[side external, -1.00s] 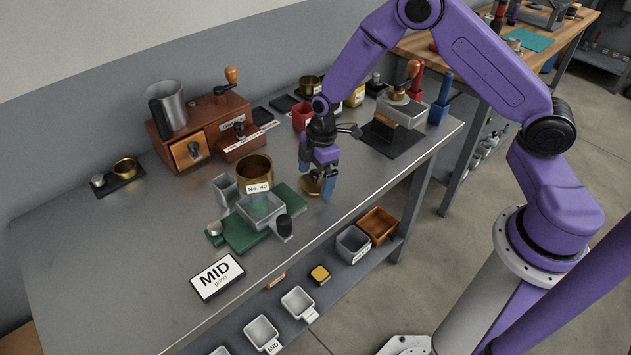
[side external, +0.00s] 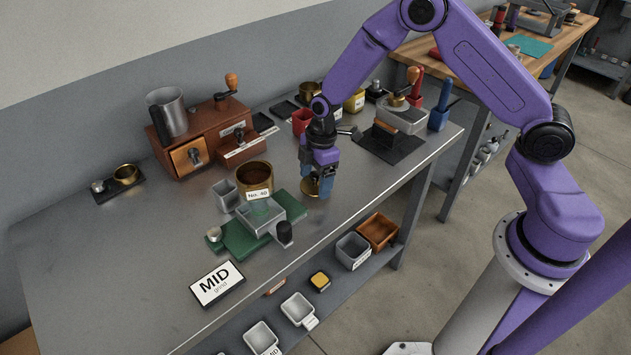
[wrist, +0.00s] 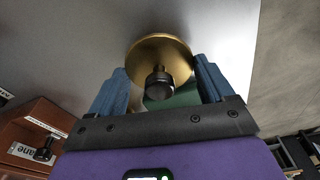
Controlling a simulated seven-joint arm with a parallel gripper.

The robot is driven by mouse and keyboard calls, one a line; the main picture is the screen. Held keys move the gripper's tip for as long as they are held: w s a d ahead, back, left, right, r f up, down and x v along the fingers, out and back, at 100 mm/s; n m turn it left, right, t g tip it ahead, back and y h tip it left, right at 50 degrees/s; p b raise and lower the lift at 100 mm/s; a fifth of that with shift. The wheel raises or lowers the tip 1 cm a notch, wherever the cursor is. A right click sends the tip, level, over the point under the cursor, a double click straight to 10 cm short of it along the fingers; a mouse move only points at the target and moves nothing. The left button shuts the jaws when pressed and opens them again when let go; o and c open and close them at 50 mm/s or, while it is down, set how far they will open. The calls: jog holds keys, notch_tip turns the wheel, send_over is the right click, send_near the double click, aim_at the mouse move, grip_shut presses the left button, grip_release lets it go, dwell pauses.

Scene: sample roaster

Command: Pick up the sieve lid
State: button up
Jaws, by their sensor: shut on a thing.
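The sieve lid is a round brass disc with a black knob on top. It shows in the side external view (side external: 311,187) low at the bench surface, partly hidden by my fingers, and in the wrist view (wrist: 160,48). My gripper (side external: 317,192) points down over it with its blue fingers shut on it. In the wrist view the fingers (wrist: 160,88) stand on opposite sides of the lid, with the knob between them. I cannot tell whether the lid touches the bench.
The green base (side external: 240,238) with the grey tray (side external: 262,218) is left of my gripper. A wooden grinder box (side external: 190,135) stands behind left. A black mat (side external: 390,147) with a grey container is behind right. Bins (side external: 353,248) sit on the lower shelf. The bench front edge is close.

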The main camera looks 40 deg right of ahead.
jog(key=s+d+r, duration=0.3)
jog(key=s+r, duration=0.9)
jog(key=s, duration=0.1)
jog(key=w+a+r, duration=0.5)
jog(key=w+a, duration=0.1)
jog(key=a, duration=0.3)
jog(key=w+a+r, duration=0.5)
jog(key=w+a, duration=0.2)
jog(key=a, duration=0.3)
jog(key=shift+w+r, duration=0.2)
jog(key=shift+w, duration=0.05)
jog(key=shift+f, duration=2.9)
jog(key=shift+f, duration=1.1)
jog(key=o, duration=0.9)
jog(key=shift+o, duration=0.2)
